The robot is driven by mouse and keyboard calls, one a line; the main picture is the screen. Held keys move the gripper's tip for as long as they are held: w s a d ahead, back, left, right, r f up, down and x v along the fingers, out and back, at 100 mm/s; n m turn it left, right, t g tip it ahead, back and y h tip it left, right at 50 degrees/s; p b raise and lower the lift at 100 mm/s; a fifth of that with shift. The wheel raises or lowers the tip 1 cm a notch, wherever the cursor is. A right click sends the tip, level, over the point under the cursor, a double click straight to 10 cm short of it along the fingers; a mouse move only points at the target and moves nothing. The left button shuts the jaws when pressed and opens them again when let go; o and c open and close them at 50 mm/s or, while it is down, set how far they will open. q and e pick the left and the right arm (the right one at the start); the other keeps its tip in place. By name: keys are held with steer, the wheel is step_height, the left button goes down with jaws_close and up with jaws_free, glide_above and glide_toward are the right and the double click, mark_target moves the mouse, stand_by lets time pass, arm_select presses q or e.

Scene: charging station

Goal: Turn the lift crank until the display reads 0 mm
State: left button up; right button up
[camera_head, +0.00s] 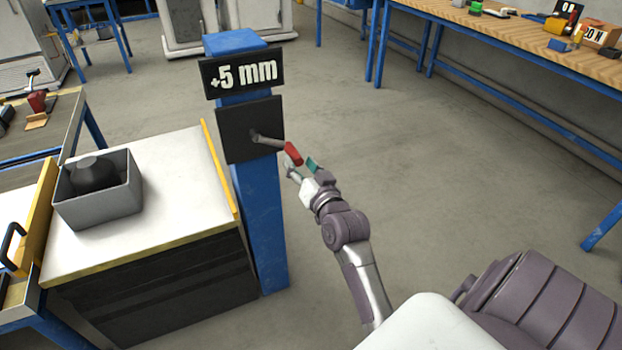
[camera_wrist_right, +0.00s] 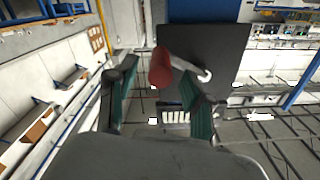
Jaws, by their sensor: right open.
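The lift crank (camera_head: 272,142) sticks out to the right from a dark plate (camera_head: 240,122) on a blue post (camera_head: 258,225). Its red handle (camera_head: 293,153) is at the outer end. The display (camera_head: 243,76) above the plate reads +5 mm. My right gripper (camera_head: 301,167) is open just beside the red handle. In the right wrist view the red handle (camera_wrist_right: 160,68) shows between the two green-padded fingers (camera_wrist_right: 158,95), near their tips. I cannot tell whether a finger touches it. My left gripper is not in view.
A white-topped lift table (camera_head: 170,170) stands left of the post and bears a grey open bin (camera_head: 105,205) with a dark object (camera_head: 95,174) in it. A wooden bench (camera_head: 500,38) with small items runs along the right. The floor between is clear.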

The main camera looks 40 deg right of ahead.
steer(key=v, duration=0.7)
steer(key=shift+s, duration=0.2)
